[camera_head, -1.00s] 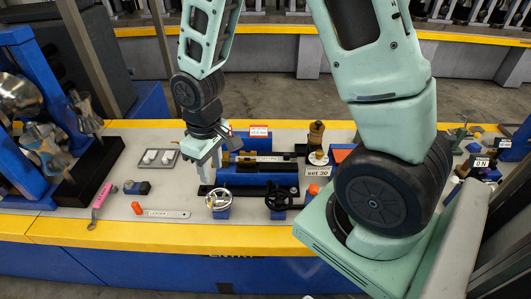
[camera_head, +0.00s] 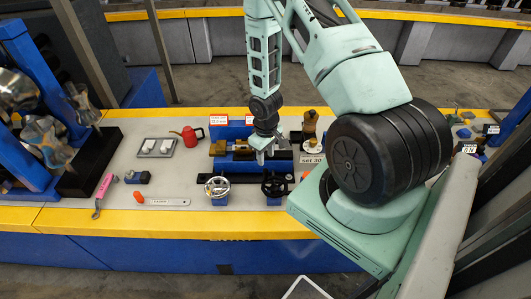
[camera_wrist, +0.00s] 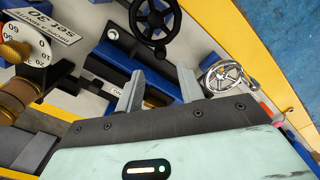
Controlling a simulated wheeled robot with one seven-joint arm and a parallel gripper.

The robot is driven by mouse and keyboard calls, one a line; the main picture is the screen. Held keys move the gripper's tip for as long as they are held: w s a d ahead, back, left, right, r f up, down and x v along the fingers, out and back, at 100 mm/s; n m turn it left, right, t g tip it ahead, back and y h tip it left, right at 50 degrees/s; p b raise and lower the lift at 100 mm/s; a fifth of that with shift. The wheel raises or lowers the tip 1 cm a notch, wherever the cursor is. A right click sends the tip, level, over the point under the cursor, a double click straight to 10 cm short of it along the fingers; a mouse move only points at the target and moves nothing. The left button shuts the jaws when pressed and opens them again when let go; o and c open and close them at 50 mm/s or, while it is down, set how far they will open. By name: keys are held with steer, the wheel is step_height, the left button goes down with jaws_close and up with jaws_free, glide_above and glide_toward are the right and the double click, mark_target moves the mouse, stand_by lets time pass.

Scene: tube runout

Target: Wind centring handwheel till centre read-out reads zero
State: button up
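Two handwheels stand at the front of the fixture: a silver one (camera_head: 217,187), also in the wrist view (camera_wrist: 222,77), and a black one (camera_head: 275,187), also in the wrist view (camera_wrist: 153,20). I cannot tell from lettering which is the centring one. Two small red-and-white read-out labels (camera_head: 218,120) stand behind the fixture; their figures are too small to read. My gripper (camera_head: 262,158) is over the blue fixture (camera_head: 240,168), behind the handwheels. In the wrist view its fingers (camera_wrist: 160,72) are apart and empty, touching neither wheel.
A red watering can (camera_head: 188,136), a grey tray (camera_head: 157,154), a steel rule (camera_head: 168,202) and a pink-handled tool (camera_head: 103,192) lie to the left.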

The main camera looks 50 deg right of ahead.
mark_target(266, 169)
step_height(266, 169, down, 8)
steer(key=b, duration=0.5)
steer(key=shift+f+b, duration=0.15)
steer(key=shift+b, duration=0.25)
steer(key=shift+r, duration=0.3)
steer(key=shift+f, duration=0.1)
steer(key=c, duration=0.8)
